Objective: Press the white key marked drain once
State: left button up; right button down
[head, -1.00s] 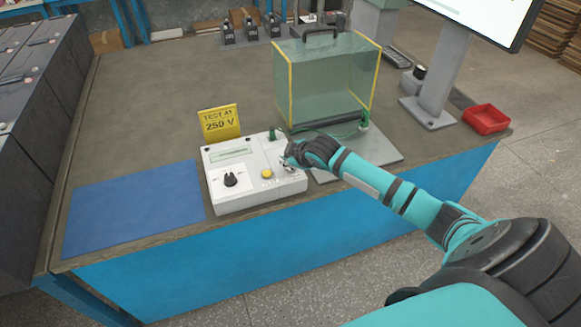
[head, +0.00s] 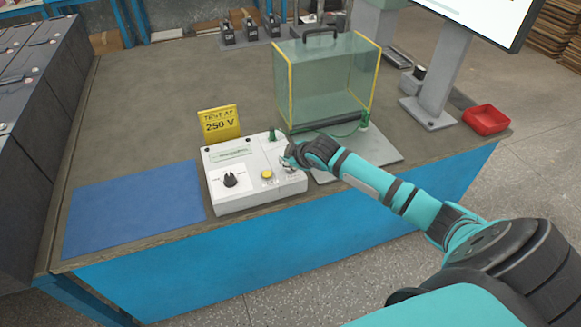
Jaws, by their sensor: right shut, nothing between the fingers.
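The white tester box (head: 240,200) stands at the table's front edge, with a display (head: 229,154), a black knob (head: 230,180) and a round yellow button (head: 267,175) on its top. My right gripper (head: 287,163) is shut and empty, its fingertips over the right part of the box, right of the yellow button. I cannot make out a white key marked drain; the gripper covers part of that area. Whether the fingertips touch the panel I cannot tell. My left gripper is not in view.
A yellow sign reading 250 V (head: 219,123) stands behind the box. A clear green case with yellow edges (head: 325,85) stands behind my right gripper. A blue mat (head: 133,208) lies to the left, a red tray (head: 486,119) to the right. The table's middle left is clear.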

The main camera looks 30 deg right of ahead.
aim_at(288, 168)
jog(key=shift+f, duration=0.4)
jog(key=shift+f, duration=0.45)
dwell(0.5)
jog(key=shift+r, duration=0.1)
jog(key=shift+r+p, duration=0.8)
jog(key=shift+p, duration=0.25)
notch_tip(288, 168, up, 5)
jog(key=p, duration=0.5)
dwell(0.6)
